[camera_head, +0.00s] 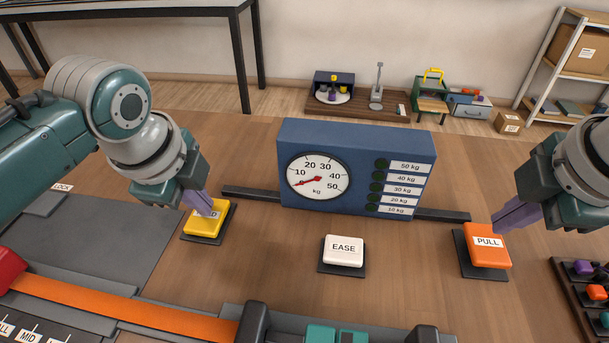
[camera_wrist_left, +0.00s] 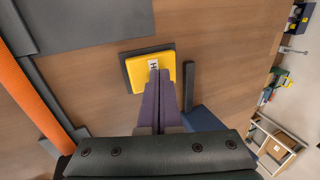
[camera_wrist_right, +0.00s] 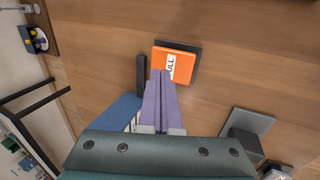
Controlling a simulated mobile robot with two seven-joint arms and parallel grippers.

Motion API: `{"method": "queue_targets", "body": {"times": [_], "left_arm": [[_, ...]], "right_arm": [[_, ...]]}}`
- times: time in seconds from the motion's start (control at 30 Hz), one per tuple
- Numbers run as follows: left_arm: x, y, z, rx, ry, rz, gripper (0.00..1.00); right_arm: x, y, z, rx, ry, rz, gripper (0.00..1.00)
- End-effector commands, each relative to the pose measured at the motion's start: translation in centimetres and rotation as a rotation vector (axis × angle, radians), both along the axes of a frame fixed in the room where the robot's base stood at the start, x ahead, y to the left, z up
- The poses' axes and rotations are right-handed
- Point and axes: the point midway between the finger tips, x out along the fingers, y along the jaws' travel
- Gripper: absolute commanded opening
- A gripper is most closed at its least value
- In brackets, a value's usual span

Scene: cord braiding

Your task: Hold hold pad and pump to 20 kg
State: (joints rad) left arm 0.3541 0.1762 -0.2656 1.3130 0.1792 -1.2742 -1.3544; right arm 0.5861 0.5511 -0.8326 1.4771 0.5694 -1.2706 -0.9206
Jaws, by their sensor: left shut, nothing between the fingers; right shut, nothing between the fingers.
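The yellow hold pad (camera_head: 204,226) sits on a dark base left of the gauge; its label is partly hidden by my left gripper. My left gripper (camera_head: 208,212) is shut and empty, its fingertips at the pad; I cannot tell if they press it. The pad also shows in the left wrist view (camera_wrist_left: 138,72). The orange PULL pad (camera_head: 488,252) is at the right. My right gripper (camera_head: 499,224) is shut and empty, fingertips at or just above that pad, also seen in the right wrist view (camera_wrist_right: 180,60). The blue gauge box (camera_head: 355,150) has its red needle near 10 kg or lower.
A white EASE pad (camera_head: 343,252) stands between the two pads. Weight labels from 10 to 50 kg with dark green lamps (camera_head: 380,176) are on the gauge box. An orange strap (camera_head: 120,302) runs across the front left. A dark tray (camera_head: 585,290) is at the right edge.

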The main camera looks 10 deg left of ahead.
Motion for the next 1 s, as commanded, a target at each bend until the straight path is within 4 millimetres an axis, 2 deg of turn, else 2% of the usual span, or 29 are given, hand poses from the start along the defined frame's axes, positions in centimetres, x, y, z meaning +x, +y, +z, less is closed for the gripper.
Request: {"method": "queue_targets", "body": {"times": [0.27, 0.57, 1.0], "left_arm": [[-0.1, 0.0, -0.1, 0.0, 0.002, 0.0, 0.0], [-0.1, 0.0, -0.1, 0.0, 0.002, 0.0, 0.0], [-0.1, 0.0, -0.1, 0.0, 0.003, 0.0, 0.0]], "right_arm": [[0.0, 0.0, -0.1, 0.0, 0.0, 0.0, 0.0], [0.0, 0.0, -1.6, 0.0, 0.001, -0.001, 0.0], [0.0, 0.0, -2.0, 0.0, 0.001, -0.001, 0.0]]}}
